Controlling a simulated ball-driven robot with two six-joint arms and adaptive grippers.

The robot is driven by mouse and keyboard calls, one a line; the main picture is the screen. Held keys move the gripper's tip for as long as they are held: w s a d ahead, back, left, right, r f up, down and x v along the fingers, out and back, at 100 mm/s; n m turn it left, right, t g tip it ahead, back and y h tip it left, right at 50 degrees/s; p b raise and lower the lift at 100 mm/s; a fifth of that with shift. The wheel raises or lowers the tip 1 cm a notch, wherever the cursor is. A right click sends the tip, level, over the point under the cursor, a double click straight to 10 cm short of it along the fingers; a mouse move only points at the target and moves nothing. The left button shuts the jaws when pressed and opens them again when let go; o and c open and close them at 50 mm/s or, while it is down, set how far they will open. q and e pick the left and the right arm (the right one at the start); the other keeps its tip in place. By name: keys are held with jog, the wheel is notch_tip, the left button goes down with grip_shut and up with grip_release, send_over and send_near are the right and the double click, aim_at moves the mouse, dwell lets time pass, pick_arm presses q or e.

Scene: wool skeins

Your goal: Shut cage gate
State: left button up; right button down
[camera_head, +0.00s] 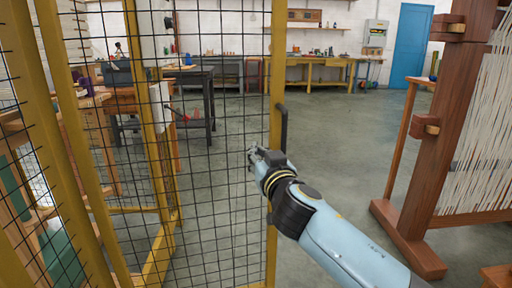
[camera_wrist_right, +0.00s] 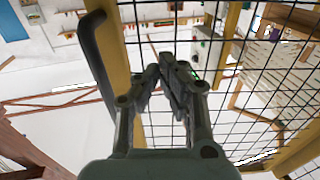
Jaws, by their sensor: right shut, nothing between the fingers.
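The cage gate (camera_head: 222,130) is a yellow-framed panel of black wire mesh in the head view. Its right-hand upright (camera_head: 277,60) carries a dark bar handle (camera_head: 284,128); open floor shows beyond that upright, with no cage post beside it. My right gripper (camera_head: 254,157) is shut and empty, at the mesh just left of the upright and a little below the handle. In the right wrist view the gripper's closed fingers (camera_wrist_right: 165,82) lie over the mesh, with the yellow upright (camera_wrist_right: 112,40) and the handle (camera_wrist_right: 95,50) to their left. Contact with the mesh is unclear. My left gripper is out of view.
Yellow cage posts (camera_head: 70,130) and more mesh stand at the left. A wooden loom (camera_head: 430,150) with pale threads stands at the right. Clear grey floor (camera_head: 335,130) lies between gate and loom. Workbenches (camera_head: 310,68) and a blue door (camera_head: 411,45) are at the back.

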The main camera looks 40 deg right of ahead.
jog(key=shift+x, duration=1.65)
